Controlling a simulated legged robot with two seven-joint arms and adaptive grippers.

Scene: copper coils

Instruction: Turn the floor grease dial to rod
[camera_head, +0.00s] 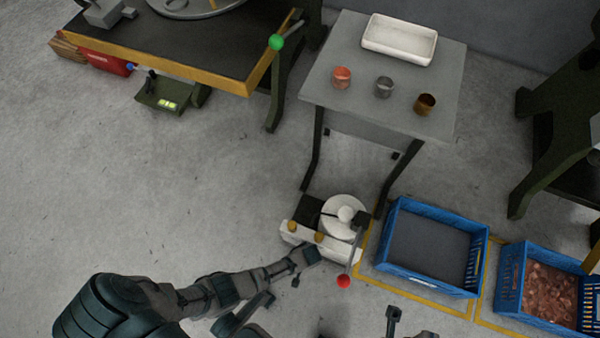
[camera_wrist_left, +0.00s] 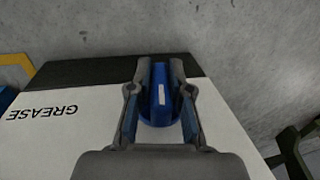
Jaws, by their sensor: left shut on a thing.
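The floor grease unit (camera_head: 330,250) is a low white box with a round white pot on top, standing on the floor by the grey table. In the left wrist view its white face (camera_wrist_left: 55,140) carries the word GREASE, upside down. The blue dial (camera_wrist_left: 160,100) has a white mark along its raised grip. My left gripper (camera_head: 310,256) reaches the front of the unit; in the left wrist view its fingers (camera_wrist_left: 160,112) are shut on the dial from both sides. The dial is hidden in the head view. Dark parts of mine show at the bottom edge; the right gripper is not clearly seen.
A lever with a red ball (camera_head: 344,281) stands close right of my left gripper. A blue crate (camera_head: 428,281) and another with copper pieces (camera_head: 507,290) stand to the right. The grey table (camera_head: 335,50) holds a white tray and three cups. The left floor is clear.

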